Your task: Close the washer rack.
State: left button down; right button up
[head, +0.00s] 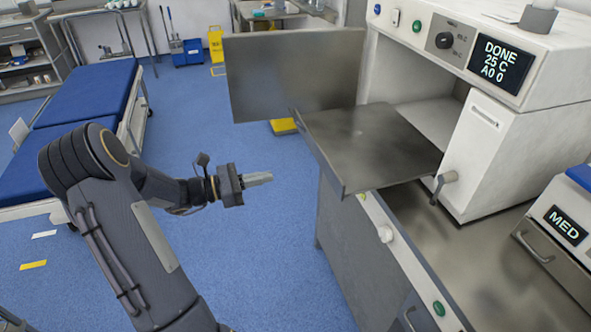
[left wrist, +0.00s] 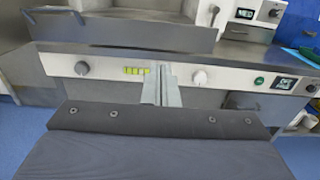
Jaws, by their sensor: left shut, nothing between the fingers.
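The washer (head: 465,90) is a white machine on a steel counter with its door (head: 290,75) swung open to the left. The washer rack (head: 370,140), a flat steel tray, is pulled out of the opening and looks empty. In the left wrist view the rack's front edge (left wrist: 120,48) shows at the upper left. My left gripper (head: 262,179) is shut and empty, to the left of the rack's front edge and apart from it. It also shows in the left wrist view (left wrist: 162,88), pointing toward the counter's front panel. My right gripper is not in view.
A counter front with a white knob (head: 386,234) lies below the rack. A box marked MED (head: 560,230) stands at the right. A blue padded bed (head: 90,95) is at the left.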

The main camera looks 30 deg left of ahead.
aim_at(325, 165)
pick_arm(q)
jog(key=p+x, duration=0.2)
jog(key=x, duration=1.1)
jog(key=shift+w+d+r+p, duration=0.1)
jog(key=shift+d+p, duration=0.25)
jog(key=shift+d, duration=0.05)
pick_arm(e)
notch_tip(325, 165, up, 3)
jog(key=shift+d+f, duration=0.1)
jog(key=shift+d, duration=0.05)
